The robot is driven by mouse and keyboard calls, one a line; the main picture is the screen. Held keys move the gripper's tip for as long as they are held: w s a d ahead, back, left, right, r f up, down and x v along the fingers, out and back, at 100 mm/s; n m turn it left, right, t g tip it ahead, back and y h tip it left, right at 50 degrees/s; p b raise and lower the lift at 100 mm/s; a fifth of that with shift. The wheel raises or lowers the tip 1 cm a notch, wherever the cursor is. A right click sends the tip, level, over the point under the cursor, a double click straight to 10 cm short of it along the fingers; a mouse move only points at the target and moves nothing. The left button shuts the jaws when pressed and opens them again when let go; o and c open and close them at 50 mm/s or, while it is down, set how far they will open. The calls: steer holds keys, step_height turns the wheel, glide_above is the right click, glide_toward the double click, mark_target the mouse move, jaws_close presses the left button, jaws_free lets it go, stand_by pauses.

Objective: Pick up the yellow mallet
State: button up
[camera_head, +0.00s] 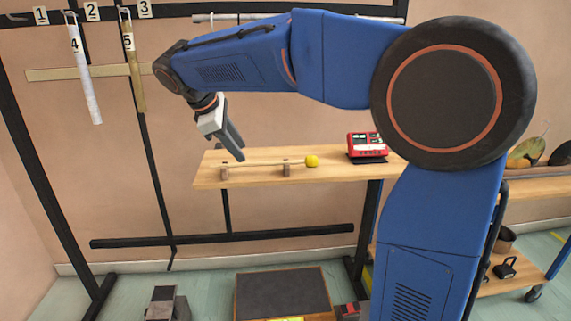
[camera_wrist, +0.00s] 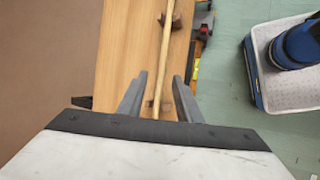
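The yellow mallet has a round yellow head (camera_head: 312,161) and a thin pale wooden handle (camera_head: 262,163). It lies across two small wooden rests (camera_head: 286,168) on a wooden shelf (camera_head: 330,174), head to the right. My gripper (camera_head: 239,156) points down at the handle near its left end. In the wrist view my gripper (camera_wrist: 160,76) is open, with the handle (camera_wrist: 163,52) running between its two fingers. I cannot tell how far above the handle the fingertips are. The mallet's head is outside the wrist view.
A red device (camera_head: 367,145) stands on the shelf to the right of the mallet head. Numbered tubes (camera_head: 84,70) hang from a black rack at the upper left. A dark-topped box (camera_head: 283,292) is on the floor in front. The shelf between mallet head and red device is clear.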

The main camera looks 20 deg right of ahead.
mark_target(264, 164)
steer(key=shift+x, duration=3.05)
steer(key=shift+s+a, duration=0.1)
steer(key=shift+s, duration=0.05)
jaws_close()
